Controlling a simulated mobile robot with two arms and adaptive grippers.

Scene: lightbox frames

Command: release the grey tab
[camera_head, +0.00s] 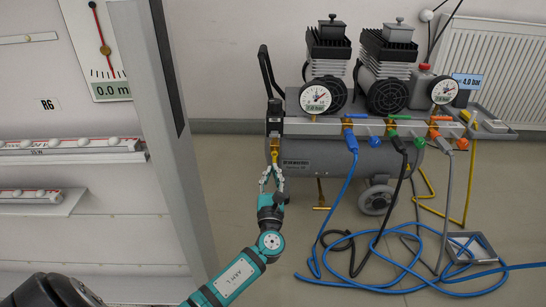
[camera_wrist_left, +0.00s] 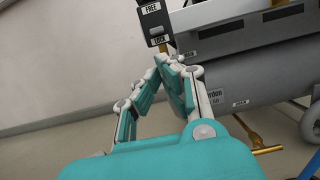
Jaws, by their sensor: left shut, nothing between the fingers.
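A dark latch block (camera_head: 274,118) sits at the left end of the compressor (camera_head: 330,155). In the left wrist view the latch block (camera_wrist_left: 154,22) carries the labels FREE above and LOCK below. A small light grey piece (camera_wrist_left: 157,31), perhaps the grey tab, shows between the labels, close to LOCK. In the head view the tab is too small to tell. My left gripper (camera_head: 271,172) is shut and empty, just below the block and its brass fitting (camera_head: 275,150). In the left wrist view its fingertips (camera_wrist_left: 167,61) meet below the LOCK label, seemingly apart from the tab. My right gripper is not in view.
Blue, black, grey and yellow hoses (camera_head: 352,200) run from the compressor's front onto the floor at the right. A compressor wheel (camera_head: 376,199) stands right of my gripper. A white panel (camera_head: 165,130) stands at the left. The floor around my left forearm is clear.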

